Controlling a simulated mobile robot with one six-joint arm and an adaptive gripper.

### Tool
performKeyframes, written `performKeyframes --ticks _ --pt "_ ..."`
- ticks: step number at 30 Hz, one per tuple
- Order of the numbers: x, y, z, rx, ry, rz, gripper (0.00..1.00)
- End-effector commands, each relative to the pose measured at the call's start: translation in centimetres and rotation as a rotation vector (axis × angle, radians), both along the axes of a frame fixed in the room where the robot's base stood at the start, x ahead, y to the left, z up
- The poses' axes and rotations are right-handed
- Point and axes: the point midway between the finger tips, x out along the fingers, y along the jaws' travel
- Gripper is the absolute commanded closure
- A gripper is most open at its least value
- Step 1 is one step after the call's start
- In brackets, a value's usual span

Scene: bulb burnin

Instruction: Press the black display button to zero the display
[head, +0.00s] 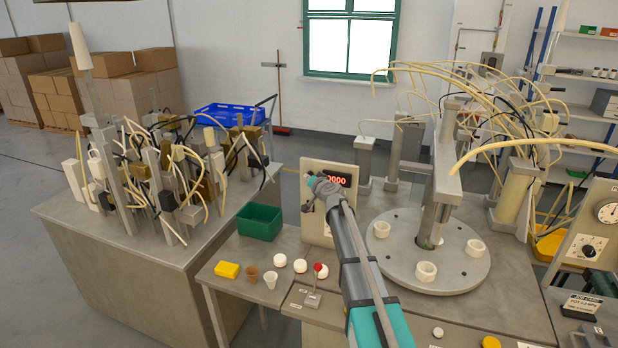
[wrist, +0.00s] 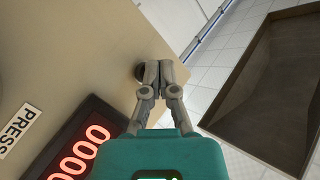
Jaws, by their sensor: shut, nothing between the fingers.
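The display box (head: 318,219) is a beige upright panel in the middle of the head view. Its red-digit display (head: 341,179) is partly covered by my arm, and the part that shows reads zeros. In the wrist view the display (wrist: 82,151) shows red zeros. A dark round button (wrist: 138,72) shows on the panel, partly hidden behind the fingertips. My gripper (wrist: 154,76) is shut and empty, with its tips over the button's edge; I cannot tell whether they touch it. In the head view my gripper (head: 314,182) is in front of the panel's upper left.
A round metal turntable (head: 446,257) with white rings stands right of my arm. A PRESS label (wrist: 17,128) is on the panel.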

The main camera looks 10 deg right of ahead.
Motion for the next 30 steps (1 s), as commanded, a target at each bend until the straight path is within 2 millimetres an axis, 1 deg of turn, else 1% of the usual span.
performKeyframes --ticks 12,25,30 --pt "-1.4 0.7 0.0 0.001 0.0 0.0 1.0" --pt "-1.5 0.8 0.0 0.0 0.0 0.0 1.0" --pt "-2.0 1.1 0.0 0.0 0.0 0.0 1.0"
